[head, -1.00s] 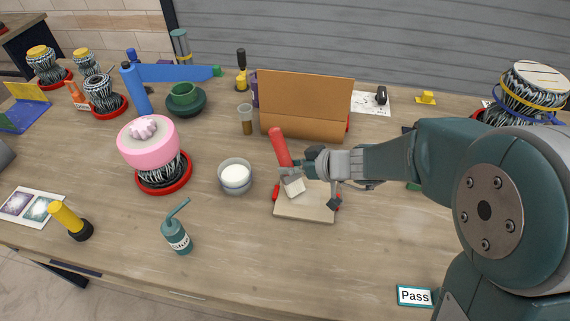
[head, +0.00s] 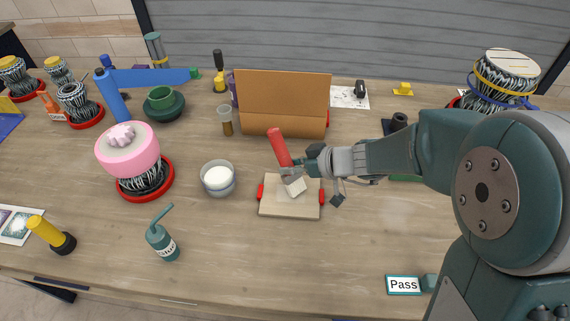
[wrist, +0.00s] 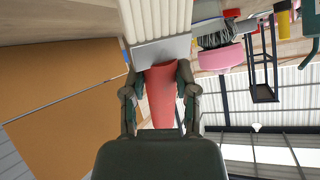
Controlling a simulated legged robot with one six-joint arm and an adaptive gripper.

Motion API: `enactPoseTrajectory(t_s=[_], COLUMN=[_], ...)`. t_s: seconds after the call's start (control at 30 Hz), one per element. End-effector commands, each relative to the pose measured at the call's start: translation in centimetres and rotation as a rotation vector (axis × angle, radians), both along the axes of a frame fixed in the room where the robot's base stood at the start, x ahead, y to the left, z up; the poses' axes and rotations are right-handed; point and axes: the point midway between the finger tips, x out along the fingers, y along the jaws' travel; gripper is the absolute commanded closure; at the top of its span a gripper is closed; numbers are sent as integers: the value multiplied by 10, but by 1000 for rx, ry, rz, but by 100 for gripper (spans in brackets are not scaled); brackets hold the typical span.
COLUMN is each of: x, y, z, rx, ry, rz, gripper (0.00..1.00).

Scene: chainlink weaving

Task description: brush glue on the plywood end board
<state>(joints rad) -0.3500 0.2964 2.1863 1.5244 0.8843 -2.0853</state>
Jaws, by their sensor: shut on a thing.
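My gripper (head: 298,171) is shut on a brush (head: 279,147) with a red handle, a grey ferrule and pale bristles. In the wrist view the red handle (wrist: 161,95) sits between both fingers. The bristle end (head: 295,188) is over the plywood end board (head: 272,209), a pale flat board with red clamps (head: 261,192) at its sides. The bristles look low over the board; I cannot tell whether they touch it. No glue is clearly visible on the board. A clear bowl (head: 218,190) of white stuff, perhaps glue, stands left of the board.
An orange-brown folded panel (head: 284,90) stands behind the board. A "Pass" sign (head: 403,285) is front right. The table front of the board is clear.

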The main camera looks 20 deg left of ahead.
Motion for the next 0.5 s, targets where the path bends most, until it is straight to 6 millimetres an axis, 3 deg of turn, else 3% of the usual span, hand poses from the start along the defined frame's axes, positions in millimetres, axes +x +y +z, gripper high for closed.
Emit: enactPoseTrajectory(t_s=[0.5], x=[5], y=[-18], z=[-1], rx=[0], ry=[0], rz=[-1], gripper=[100])
